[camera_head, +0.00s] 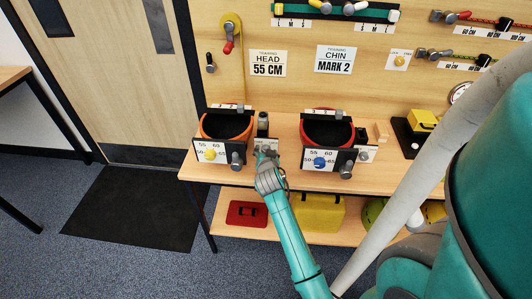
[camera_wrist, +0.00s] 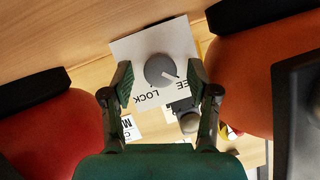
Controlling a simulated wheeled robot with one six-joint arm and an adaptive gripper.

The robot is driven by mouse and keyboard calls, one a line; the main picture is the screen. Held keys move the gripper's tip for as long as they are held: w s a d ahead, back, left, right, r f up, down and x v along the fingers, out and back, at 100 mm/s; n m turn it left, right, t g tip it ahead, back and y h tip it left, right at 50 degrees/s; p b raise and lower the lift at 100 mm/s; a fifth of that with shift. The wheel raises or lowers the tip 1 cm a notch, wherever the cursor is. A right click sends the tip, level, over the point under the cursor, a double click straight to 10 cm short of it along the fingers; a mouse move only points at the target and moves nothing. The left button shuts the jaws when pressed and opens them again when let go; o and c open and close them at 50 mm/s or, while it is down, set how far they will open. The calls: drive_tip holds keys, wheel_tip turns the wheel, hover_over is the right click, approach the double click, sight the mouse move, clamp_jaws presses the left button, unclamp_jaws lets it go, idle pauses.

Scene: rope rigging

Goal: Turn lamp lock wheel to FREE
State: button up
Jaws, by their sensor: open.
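The lamp lock wheel (camera_wrist: 160,69) is a round grey knob on a white plate (camera_wrist: 128,50) in the wrist view. A white mark on its face points right and slightly down, toward the partly readable letters "EE". The word "LOCK" is at the lower left of the knob. My gripper (camera_wrist: 160,84) is open, one finger on each side of the wheel, with gaps between fingers and wheel. In the head view my gripper (camera_head: 265,154) is between the two helmet stands at the bench front and hides the wheel.
An orange helmet (camera_head: 240,131) on the left and a red helmet (camera_head: 310,129) on the right flank my gripper closely. Their front panels carry a yellow knob (camera_head: 210,154) and a blue knob (camera_head: 319,162). A pegboard wall with signs stands behind the bench (camera_head: 190,172).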

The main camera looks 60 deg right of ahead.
drive_tip(key=shift+a, duration=0.1)
drive_tip(key=v, duration=1.2)
drive_tip(key=s+a+f+n+t+y, duration=0.2)
drive_tip(key=s+a+n, duration=0.1)
drive_tip(key=a, duration=0.5)
drive_tip(key=s+a+f+n+t+y, duration=0.2)
drive_tip(key=a+n, duration=0.1)
drive_tip(key=a, duration=0.5)
drive_tip(key=s+a+f+n+t+y, duration=0.1)
drive_tip(key=s+a+f+n+y, duration=0.15)
drive_tip(key=a, duration=0.45)
drive_tip(key=s+a+r+n+t+y, duration=0.1)
drive_tip(key=s+a+r+n+y, duration=0.1)
drive_tip(key=s+a, duration=0.4)
drive_tip(key=s+a+r+n+t+y, duration=0.1)
drive_tip(key=s+a+r+n+y, duration=0.2)
drive_tip(key=s, duration=0.8)
wheel_tip(320, 180, up, 4)
drive_tip(key=a+n, duration=0.2)
drive_tip(key=a, duration=0.1)
drive_tip(key=shift+t, duration=0.4)
